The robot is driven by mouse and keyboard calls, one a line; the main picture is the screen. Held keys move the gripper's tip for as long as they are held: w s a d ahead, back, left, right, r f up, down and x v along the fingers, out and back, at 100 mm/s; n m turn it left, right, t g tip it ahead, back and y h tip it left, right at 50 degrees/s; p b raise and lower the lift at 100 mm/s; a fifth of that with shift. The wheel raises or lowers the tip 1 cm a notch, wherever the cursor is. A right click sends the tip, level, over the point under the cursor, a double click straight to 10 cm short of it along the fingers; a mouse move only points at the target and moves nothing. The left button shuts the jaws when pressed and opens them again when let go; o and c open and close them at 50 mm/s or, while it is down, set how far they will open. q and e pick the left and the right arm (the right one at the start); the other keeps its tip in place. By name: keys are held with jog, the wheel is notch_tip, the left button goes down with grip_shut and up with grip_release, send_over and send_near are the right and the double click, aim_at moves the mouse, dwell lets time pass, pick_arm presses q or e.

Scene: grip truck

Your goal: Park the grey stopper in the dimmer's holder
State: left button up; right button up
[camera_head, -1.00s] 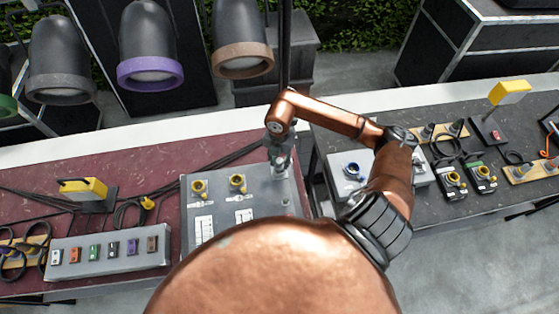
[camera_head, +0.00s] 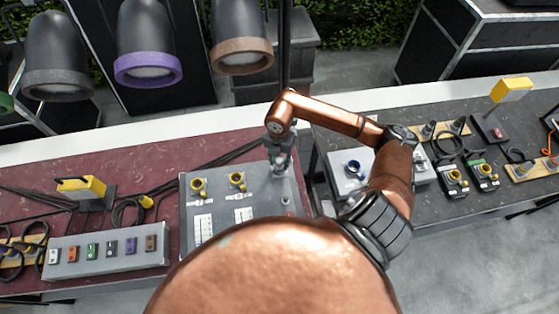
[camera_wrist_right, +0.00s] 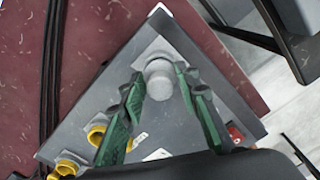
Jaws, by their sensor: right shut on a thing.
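My right gripper (camera_head: 281,167) is over the right part of the grey dimmer box (camera_head: 212,224), which has two yellow-rimmed sockets (camera_head: 237,181). In the right wrist view, its two green fingers (camera_wrist_right: 160,84) are on either side of the round grey stopper (camera_wrist_right: 159,80), shut on it. The stopper is over the grey top of the dimmer; I cannot tell whether it touches it or sits in a socket. In the head view a small round fitting (camera_head: 285,201) shows on the dimmer, just below the gripper. My left gripper is not in view.
A grey box with several coloured switches (camera_head: 110,250) stands left of the dimmer. A yellow lamp (camera_head: 82,187) and black cables are behind it. Further right, a dark table holds a box with a blue socket (camera_head: 353,167) and small yellow-socketed units (camera_head: 455,177).

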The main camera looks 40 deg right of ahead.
aim_at(280, 161)
jog(key=shift+f+b, duration=0.3)
jog(key=shift+f, duration=0.1)
jog(key=o, duration=1.2)
jog(key=shift+o, duration=0.2)
jog(key=o, duration=0.3)
jog(key=shift+r+p, duration=1.65)
jog(key=shift+r, duration=0.9)
jog(key=shift+s, duration=0.1)
